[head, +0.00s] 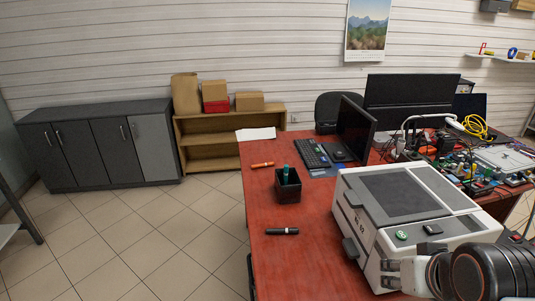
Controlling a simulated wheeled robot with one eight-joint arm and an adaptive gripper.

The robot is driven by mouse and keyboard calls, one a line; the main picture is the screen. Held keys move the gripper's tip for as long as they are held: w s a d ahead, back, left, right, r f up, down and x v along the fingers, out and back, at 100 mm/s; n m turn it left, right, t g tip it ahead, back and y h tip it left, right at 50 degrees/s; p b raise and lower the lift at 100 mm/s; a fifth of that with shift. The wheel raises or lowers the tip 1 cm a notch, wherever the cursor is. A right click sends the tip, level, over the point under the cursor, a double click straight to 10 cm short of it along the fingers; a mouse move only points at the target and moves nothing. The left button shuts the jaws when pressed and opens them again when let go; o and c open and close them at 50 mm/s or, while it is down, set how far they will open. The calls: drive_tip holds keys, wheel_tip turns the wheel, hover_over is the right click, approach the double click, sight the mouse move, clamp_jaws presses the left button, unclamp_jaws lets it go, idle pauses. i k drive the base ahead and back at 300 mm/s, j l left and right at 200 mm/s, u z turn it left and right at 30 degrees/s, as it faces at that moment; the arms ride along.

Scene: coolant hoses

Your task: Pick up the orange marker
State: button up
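The orange marker (262,165) lies on its side on the red tabletop, near the left edge, behind and left of the black pen holder (288,190). Nothing touches it. My gripper (390,274) appears at the lower right in front of the white machine, its tips toward the left. It is far from the orange marker, nearer the camera and to the right. It is small and partly hidden by my arm, so I cannot tell whether it is open or shut. No held object is visible.
The red table (315,275) also holds a black marker (282,231), a large white machine (410,215), a keyboard (311,154), a monitor (355,130), white paper (256,134) and cluttered circuit boards (475,165). The table's left strip is mostly clear, with open floor beyond.

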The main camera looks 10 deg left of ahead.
sight(270, 163)
drive_tip(key=k+j, duration=0.1)
drive_tip(key=j, duration=0.7)
drive_tip(key=k+j+z, duration=0.1)
drive_tip(key=j, duration=0.3)
drive_tip(key=k+j, duration=0.15)
drive_tip(key=j, duration=0.25)
drive_tip(key=k+j, duration=0.1)
drive_tip(key=j, duration=0.25)
drive_tip(key=i+j+z, duration=0.1)
drive_tip(key=j, duration=0.3)
drive_tip(key=i+j, duration=0.2)
drive_tip(key=j, duration=0.2)
drive_tip(key=i+j+z, duration=0.15)
drive_tip(key=j, duration=0.25)
drive_tip(key=i+z, duration=0.1)
drive_tip(key=i, duration=0.85)
drive_tip(key=z, duration=0.5)
